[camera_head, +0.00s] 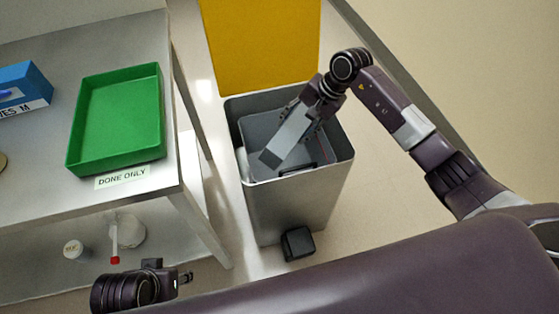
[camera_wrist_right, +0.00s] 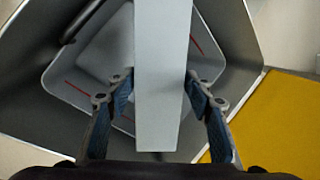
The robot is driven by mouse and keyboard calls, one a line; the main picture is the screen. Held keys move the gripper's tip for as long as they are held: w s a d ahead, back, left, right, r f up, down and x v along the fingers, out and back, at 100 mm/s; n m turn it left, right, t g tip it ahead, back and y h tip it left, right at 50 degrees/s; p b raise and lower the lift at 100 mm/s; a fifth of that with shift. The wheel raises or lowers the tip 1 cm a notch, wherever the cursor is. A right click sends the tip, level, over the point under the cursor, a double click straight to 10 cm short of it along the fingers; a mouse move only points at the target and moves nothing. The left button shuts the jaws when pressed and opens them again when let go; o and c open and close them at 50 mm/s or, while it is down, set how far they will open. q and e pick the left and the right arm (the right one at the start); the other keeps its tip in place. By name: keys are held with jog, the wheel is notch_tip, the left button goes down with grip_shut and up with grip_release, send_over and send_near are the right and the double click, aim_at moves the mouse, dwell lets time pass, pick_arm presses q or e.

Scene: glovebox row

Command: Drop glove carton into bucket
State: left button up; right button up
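A plain light-grey carton (camera_head: 287,136), long and narrow, is between the fingers of my right gripper (camera_head: 313,112), which appears shut on it. It hangs tilted over the open mouth of the grey metal bin (camera_head: 290,205). In the right wrist view the carton (camera_wrist_right: 162,80) stands between the two blue-padded fingers, over the bin's interior. A grey bucket-like liner (camera_head: 255,125) shows inside the bin. My left gripper (camera_head: 186,278) is low at the left, away from the bin; its finger opening is unclear.
The bin's yellow lid (camera_head: 262,45) stands open behind it, and a black pedal (camera_head: 298,243) sits at its foot. On the steel table at left are a green tray (camera_head: 117,118), a "DONE ONLY" label (camera_head: 122,177) and a blue box (camera_head: 22,88). Bottles stand on the lower shelf.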

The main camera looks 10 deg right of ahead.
jog(key=o, duration=0.3)
jog(key=v, duration=1.2)
jog(key=shift+s+d, duration=0.1)
